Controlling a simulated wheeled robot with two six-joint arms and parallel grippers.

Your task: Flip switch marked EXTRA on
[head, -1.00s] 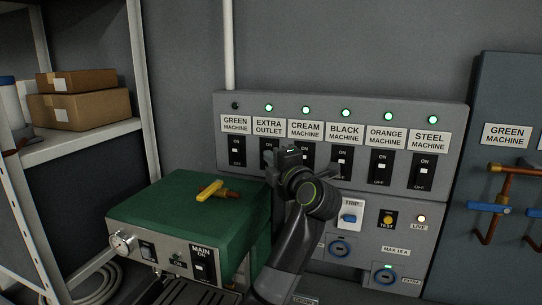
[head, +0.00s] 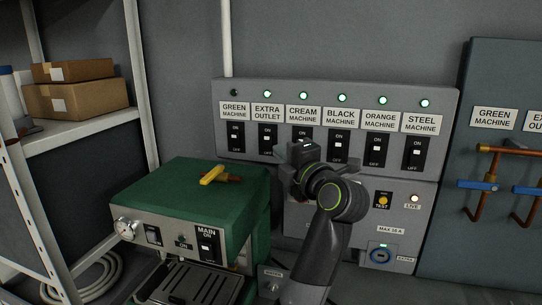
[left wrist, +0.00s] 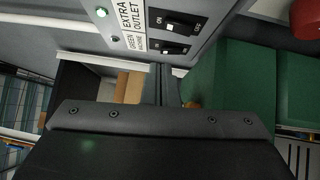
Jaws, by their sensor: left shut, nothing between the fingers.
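The EXTRA OUTLET switch (head: 268,138) is a black rocker on the grey wall panel (head: 450,105), under its white label (head: 267,111). The round lamp above it (head: 267,94) glows green. In the left wrist view the switch (left wrist: 183,26) shows at the top, with its label (left wrist: 131,25) and lit lamp (left wrist: 101,12) beside it. My left gripper (head: 292,155) is in front of the panel, near the CREAM MACHINE switch, just right of the EXTRA switch. Its fingers (left wrist: 166,85) are together and empty in the left wrist view. Contact with the panel cannot be told. My right gripper is out of view.
The GREEN MACHINE switch (head: 235,137) is left of EXTRA, its lamp (head: 235,93) dark. Switches for BLACK (head: 342,145), ORANGE (head: 378,150) and STEEL (head: 416,152) are to the right. A green boiler (head: 190,195) stands below left. A shelf with cardboard boxes (head: 85,100) is further left.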

